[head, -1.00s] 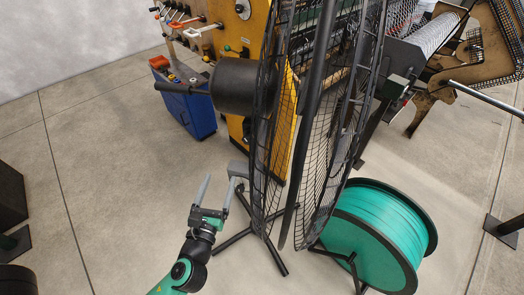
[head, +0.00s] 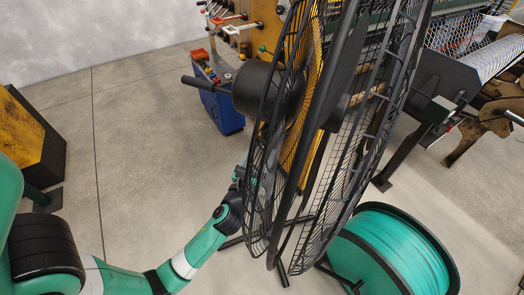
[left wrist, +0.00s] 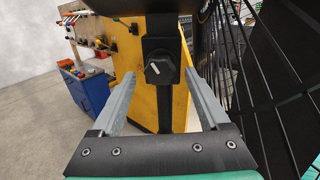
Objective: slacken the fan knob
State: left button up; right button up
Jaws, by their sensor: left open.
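The fan knob (left wrist: 159,70) is a dark faceted knob with a white mark, on a black bracket of the fan's post, in the left wrist view. My left gripper (left wrist: 159,76) is open, its two grey fingers on either side of the knob in the picture. I cannot tell how far the fingertips are from it, and I see no contact. In the head view the large black caged fan (head: 280,175) hides the knob and most of my left gripper. My right gripper is not in view.
The fan's motor housing (head: 256,88) and rear rod stick out to the left. A green spool (head: 395,250) stands right of the fan. A blue cabinet (head: 222,110) and a yellow machine (left wrist: 130,50) stand behind. The floor to the left is mostly clear.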

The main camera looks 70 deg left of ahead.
pick_arm(q)
jog(key=shift+w+a, duration=0.45)
grip_shut()
